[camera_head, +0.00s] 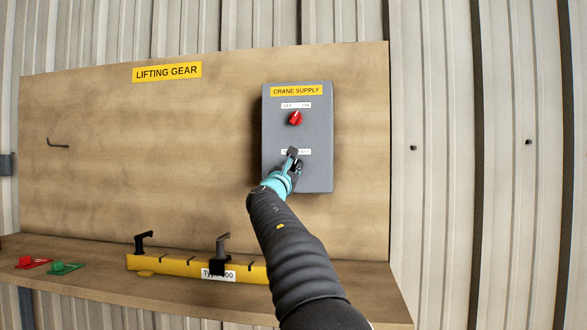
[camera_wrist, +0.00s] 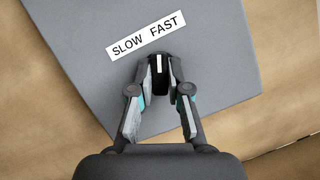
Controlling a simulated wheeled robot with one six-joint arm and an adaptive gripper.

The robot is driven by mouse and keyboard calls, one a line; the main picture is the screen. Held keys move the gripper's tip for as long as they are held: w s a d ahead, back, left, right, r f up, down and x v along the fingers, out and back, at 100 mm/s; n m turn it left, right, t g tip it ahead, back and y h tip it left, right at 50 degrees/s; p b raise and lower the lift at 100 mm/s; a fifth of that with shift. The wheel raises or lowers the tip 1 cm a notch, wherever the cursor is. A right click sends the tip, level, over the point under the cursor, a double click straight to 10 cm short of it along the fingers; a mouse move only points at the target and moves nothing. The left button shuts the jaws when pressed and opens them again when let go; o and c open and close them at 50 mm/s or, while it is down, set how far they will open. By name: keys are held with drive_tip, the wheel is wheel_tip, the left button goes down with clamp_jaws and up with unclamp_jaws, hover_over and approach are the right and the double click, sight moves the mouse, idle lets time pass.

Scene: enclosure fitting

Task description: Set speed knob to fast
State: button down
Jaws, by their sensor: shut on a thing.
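The grey crane supply box (camera_head: 318,140) is mounted on the wooden board, and its face also fills much of the wrist view (camera_wrist: 225,70). The black speed knob (camera_wrist: 158,66) sits just below the white SLOW FAST label (camera_wrist: 146,36), with a white mark on it. My gripper (camera_wrist: 159,78) is shut on the knob, one finger on each side. In the wrist view the knob's mark points straight up, roughly between the two words. In the head view my gripper (camera_head: 293,158) hides most of the knob and part of the label.
A red knob (camera_head: 295,118) sits higher on the box under a CRANE SUPPLY plate. A yellow beam (camera_head: 170,266) with black hooks lies on the shelf below, with red (camera_head: 33,262) and green (camera_head: 66,268) items at left. A hook (camera_head: 57,144) is on the board.

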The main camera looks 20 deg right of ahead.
drive_tip(key=shift+m+g, duration=0.5)
drive_tip(key=shift+m, duration=0.6)
drive_tip(key=c, duration=1.1)
unclamp_jaws()
drive_tip(key=v, duration=1.2)
drive_tip(key=shift+w+f, duration=0.1)
drive_tip(key=shift+f, duration=0.05)
